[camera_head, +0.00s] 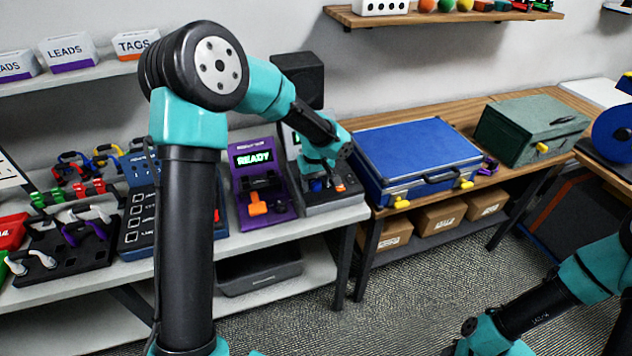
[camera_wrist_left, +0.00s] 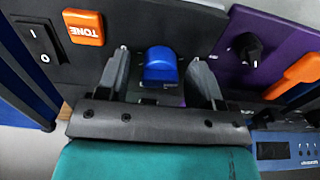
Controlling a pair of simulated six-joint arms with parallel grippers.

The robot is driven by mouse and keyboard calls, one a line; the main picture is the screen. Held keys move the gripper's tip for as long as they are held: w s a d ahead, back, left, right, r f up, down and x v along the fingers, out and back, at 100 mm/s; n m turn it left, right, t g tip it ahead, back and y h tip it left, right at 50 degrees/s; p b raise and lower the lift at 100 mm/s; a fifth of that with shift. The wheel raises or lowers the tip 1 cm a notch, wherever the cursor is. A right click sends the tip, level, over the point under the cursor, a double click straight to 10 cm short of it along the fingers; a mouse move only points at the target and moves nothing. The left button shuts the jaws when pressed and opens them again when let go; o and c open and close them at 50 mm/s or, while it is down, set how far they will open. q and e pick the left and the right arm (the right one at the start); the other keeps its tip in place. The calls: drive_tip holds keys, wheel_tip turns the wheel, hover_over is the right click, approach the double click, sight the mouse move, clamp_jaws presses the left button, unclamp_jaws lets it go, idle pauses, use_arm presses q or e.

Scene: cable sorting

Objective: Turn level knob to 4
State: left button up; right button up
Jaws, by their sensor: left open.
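A blue knob (camera_wrist_left: 160,68) stands on a dark grey panel in the left wrist view; a bit of its blue also shows in the head view (camera_head: 317,185). My left gripper (camera_wrist_left: 158,58) is open, with one finger on each side of the blue knob. I cannot tell whether the fingers touch it. No scale, number or "level" label can be read around it. A black knob (camera_wrist_left: 247,45) sits on the purple panel to the right. My right arm is at the lower right of the head view; its fingers are out of frame.
An orange TONE button (camera_wrist_left: 84,27) and a black rocker switch (camera_wrist_left: 39,42) are left of the blue knob. An orange lever (camera_wrist_left: 296,76) is on the purple unit, which shows READY (camera_head: 254,158). A blue case (camera_head: 416,150) stands to the right.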

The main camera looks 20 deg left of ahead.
use_arm(q)
drive_tip(key=shift+f, duration=0.1)
drive_tip(key=c, duration=0.9)
